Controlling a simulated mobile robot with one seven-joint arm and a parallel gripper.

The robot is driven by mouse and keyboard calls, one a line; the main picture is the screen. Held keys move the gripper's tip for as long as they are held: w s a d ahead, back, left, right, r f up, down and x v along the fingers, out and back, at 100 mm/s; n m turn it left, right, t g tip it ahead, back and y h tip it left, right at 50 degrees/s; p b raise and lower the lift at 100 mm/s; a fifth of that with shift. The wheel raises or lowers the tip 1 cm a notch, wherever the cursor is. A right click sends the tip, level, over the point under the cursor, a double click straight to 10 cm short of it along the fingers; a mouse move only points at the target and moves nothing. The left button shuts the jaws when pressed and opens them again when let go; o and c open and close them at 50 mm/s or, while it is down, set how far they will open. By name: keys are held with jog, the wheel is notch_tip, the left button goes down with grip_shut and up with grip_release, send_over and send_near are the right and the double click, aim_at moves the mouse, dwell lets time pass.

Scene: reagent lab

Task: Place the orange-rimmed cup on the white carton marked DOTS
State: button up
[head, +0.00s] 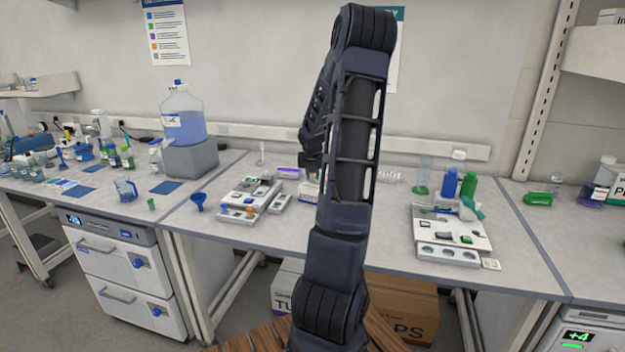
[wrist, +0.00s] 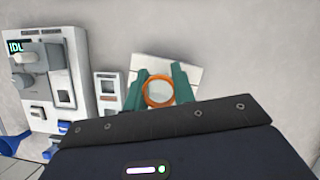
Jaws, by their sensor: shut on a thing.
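The orange-rimmed cup (wrist: 158,91) sits between the teal fingers of my gripper (wrist: 159,86) in the wrist view. The gripper is shut on it, and I look down into its pale inside. A white carton (wrist: 152,62) shows behind and below the cup, partly covered by the fingers. In the wrist view I cannot tell whether the cup touches it. In the head view a small white carton (head: 308,194) stands on the bench just left of my arm. Its marking is not readable. My arm hides the cup there.
A white instrument (wrist: 62,80) stands left of the cup in the wrist view. In the head view, a white device (head: 240,212) and a blue funnel (head: 198,203) are left of the carton. Bottles (head: 468,184) and another device (head: 450,240) stand to the right.

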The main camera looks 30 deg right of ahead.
jog(key=shift+f, duration=0.85)
jog(key=shift+f, duration=0.15)
jog(key=o, duration=1)
jog(key=shift+c, duration=0.2)
